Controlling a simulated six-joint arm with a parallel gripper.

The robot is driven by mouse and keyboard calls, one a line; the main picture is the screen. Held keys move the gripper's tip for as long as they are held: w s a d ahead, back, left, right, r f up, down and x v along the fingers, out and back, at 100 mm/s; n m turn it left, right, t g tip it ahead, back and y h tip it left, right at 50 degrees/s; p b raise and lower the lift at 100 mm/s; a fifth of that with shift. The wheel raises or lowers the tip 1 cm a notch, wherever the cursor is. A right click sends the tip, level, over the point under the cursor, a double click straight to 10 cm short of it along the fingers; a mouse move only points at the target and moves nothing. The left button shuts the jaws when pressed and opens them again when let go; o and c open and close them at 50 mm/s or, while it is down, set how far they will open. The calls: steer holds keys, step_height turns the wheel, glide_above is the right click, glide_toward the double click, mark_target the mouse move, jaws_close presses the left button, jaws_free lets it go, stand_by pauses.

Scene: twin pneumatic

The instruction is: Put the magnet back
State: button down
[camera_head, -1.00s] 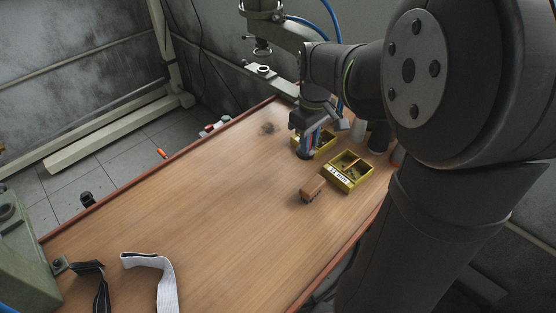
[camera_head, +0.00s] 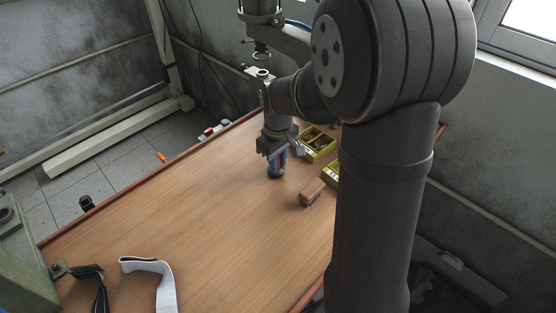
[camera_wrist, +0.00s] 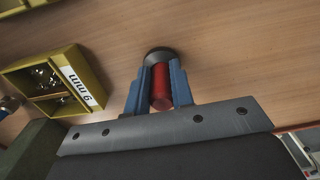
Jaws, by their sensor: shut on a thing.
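The magnet shows in the wrist view as a red cylinder (camera_wrist: 161,88) with a dark round base (camera_wrist: 159,54). My gripper (camera_wrist: 159,84) is shut on it, with one blue finger on each side. In the head view my gripper (camera_head: 276,160) points down over the middle of the wooden table. The dark base (camera_head: 276,174) shows just below the fingers, at or close to the tabletop; I cannot tell whether it touches.
A yellow two-compartment box (camera_head: 318,147) with small metal parts stands right of my gripper. Another yellow box (camera_head: 331,174) is partly hidden by my arm. A wooden brush-like block (camera_head: 312,191) lies nearby. White and black straps (camera_head: 161,275) lie at front left.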

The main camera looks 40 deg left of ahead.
steer(key=shift+f, duration=0.1)
steer(key=c, duration=1.3)
jaws_free()
steer(key=shift+o, duration=0.2)
step_height(320, 180, up, 12)
steer(key=shift+r, duration=0.15)
